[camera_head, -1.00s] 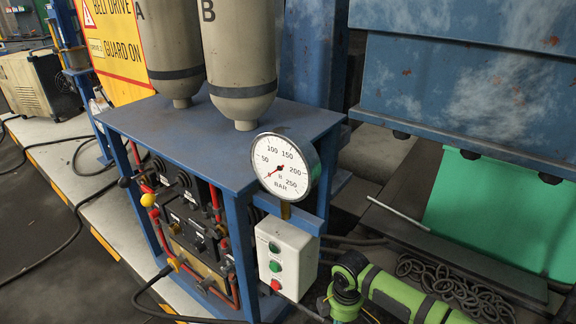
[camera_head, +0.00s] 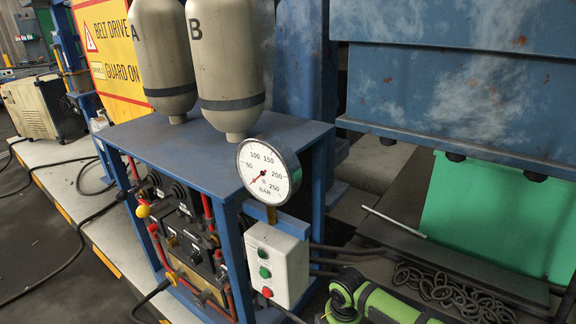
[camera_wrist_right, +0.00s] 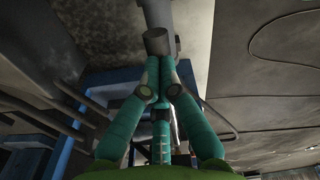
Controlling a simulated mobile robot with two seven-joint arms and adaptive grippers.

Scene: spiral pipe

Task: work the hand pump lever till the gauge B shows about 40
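Gauge B (camera_head: 269,172) is a round white dial marked in BAR, at the front right corner of the blue frame. Its red needle points to the lower left, below the 50 mark and near the bottom of the scale. In the right wrist view, the teal fingers of my right gripper (camera_wrist_right: 161,62) converge on a grey bar with a thick dark end (camera_wrist_right: 157,42), which looks like the pump lever. The fingers look shut around this end, though the contact is partly hidden. The lever does not clearly show in the head view. My left gripper is not in view.
Tanks A (camera_head: 163,60) and B (camera_head: 226,75) stand on the blue frame (camera_head: 180,150). A white button box (camera_head: 277,264) hangs under the gauge. Hoses run to its right. A coiled chain (camera_head: 445,288) lies by a green panel (camera_head: 485,205). My green arm link is at the lower right.

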